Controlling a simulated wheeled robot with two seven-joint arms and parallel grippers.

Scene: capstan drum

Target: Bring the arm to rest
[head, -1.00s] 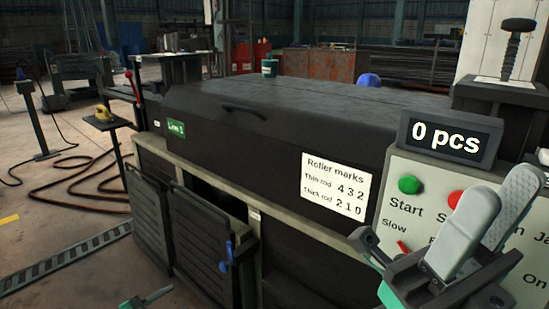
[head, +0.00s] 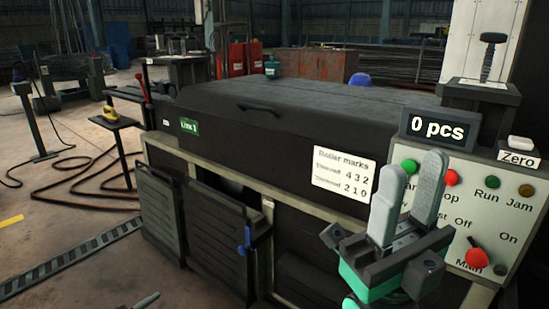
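My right gripper (head: 408,200) stands in front of the left part of the control panel (head: 490,222), its two grey fingers pointing up and spread apart with nothing between them. It hides part of the panel's labels. At the bottom edge, left of the middle, a small dark tip (head: 142,301) shows; I cannot tell whether it belongs to my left gripper. The dark machine (head: 290,120) with its closed cover and handle fills the middle.
A counter reading "0 pcs" (head: 439,129) tops the panel, with a white Zero button (head: 521,143) beside it. A red Main knob (head: 478,257) sits low on the panel. A small stand with a yellow item (head: 110,113) is at the left. The floor at left has a hose (head: 75,185).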

